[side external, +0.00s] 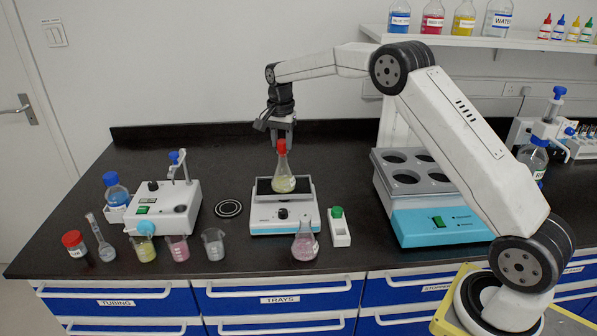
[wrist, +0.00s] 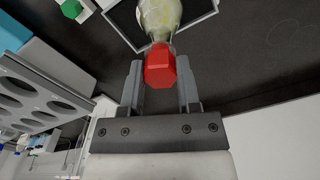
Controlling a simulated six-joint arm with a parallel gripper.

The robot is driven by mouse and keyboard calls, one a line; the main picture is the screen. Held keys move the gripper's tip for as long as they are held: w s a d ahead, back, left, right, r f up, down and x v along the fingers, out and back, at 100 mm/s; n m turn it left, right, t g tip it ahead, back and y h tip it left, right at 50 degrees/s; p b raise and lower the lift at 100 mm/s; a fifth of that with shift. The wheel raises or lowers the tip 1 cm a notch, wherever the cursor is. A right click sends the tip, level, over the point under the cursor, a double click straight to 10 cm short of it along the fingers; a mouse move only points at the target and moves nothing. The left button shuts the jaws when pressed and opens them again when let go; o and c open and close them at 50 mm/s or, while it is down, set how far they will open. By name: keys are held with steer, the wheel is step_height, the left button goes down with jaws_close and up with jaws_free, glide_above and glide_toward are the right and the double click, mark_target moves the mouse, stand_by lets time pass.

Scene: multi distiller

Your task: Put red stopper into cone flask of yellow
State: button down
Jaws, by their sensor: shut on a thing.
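The red stopper (side external: 281,146) is between the fingers of my gripper (side external: 280,139), which is shut on it. The cone flask of yellow (side external: 283,180) stands upright on the balance, directly below the stopper. The stopper is at the flask's mouth; I cannot tell how deep it sits in the neck. In the wrist view the red stopper (wrist: 159,68) lies between the two fingertips (wrist: 159,72), with the yellow flask (wrist: 160,14) just beyond it, cut by the top edge.
The white balance (side external: 283,222) carries the flask. A pink flask (side external: 304,243) and a white holder with a green stopper (side external: 337,212) stand close by. Several beakers and a stirrer (side external: 165,207) are at left, a water bath (side external: 440,226) at right. The counter behind the balance is clear.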

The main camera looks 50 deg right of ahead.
steer(key=shift+f, duration=0.4)
stand_by(0.3)
steer(key=shift+c, duration=1.2)
jaws_free()
steer(key=shift+r, duration=3.9)
steer(key=shift+s, duration=0.1)
